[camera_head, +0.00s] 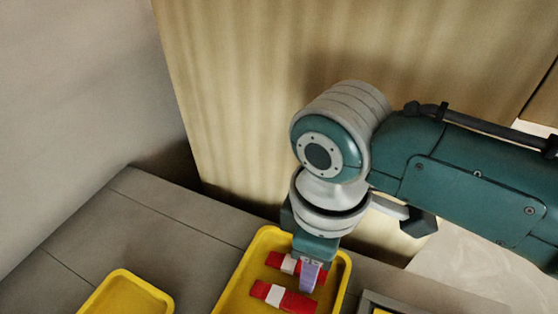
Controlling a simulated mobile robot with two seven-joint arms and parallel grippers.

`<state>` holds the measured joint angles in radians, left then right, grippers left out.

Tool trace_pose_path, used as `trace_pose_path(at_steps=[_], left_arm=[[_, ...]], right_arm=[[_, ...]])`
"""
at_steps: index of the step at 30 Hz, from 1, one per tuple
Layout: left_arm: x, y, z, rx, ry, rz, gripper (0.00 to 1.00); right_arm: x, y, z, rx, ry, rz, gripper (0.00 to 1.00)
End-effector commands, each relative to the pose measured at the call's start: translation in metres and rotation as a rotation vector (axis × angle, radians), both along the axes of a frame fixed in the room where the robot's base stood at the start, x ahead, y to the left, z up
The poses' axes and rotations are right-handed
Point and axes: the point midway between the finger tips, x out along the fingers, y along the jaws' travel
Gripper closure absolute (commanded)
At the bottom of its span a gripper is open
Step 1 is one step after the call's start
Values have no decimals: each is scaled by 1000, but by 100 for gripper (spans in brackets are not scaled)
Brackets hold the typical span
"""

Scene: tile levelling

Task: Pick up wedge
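Two red wedges with white middles lie side by side in a yellow tray (236,283) at the bottom middle of the head view. The nearer wedge (270,293) shows almost fully. The farther wedge (276,260) is partly covered by my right gripper (309,277). That gripper points down into the tray, with a purple finger at the right part of the farther wedge and close to the nearer one. I cannot tell whether it touches either wedge or how far its fingers are apart. My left gripper is not in view.
A second yellow tray (126,296) stands at the bottom left. A grey-framed box (374,303) is at the bottom right of the wedge tray. Grey tiled surface (170,235) lies clear behind the trays, with a wooden panel (230,90) and a pale wall (75,90) beyond.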

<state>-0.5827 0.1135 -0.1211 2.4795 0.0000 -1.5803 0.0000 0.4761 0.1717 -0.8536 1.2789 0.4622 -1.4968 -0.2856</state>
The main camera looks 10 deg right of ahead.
Motion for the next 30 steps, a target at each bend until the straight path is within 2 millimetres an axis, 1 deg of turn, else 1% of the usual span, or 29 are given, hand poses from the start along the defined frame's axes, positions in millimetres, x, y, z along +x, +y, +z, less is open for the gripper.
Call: trace_pose_path(at_steps=[1,6,17,30], left_arm=[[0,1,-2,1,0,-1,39],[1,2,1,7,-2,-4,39],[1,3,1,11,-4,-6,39],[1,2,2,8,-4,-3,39]], right_arm=[[0,0,-2,0,0,1,57],[0,0,0,0,0,0,59],[0,0,0,-1,1,0,99],[0,0,2,-1,1,0,100]])
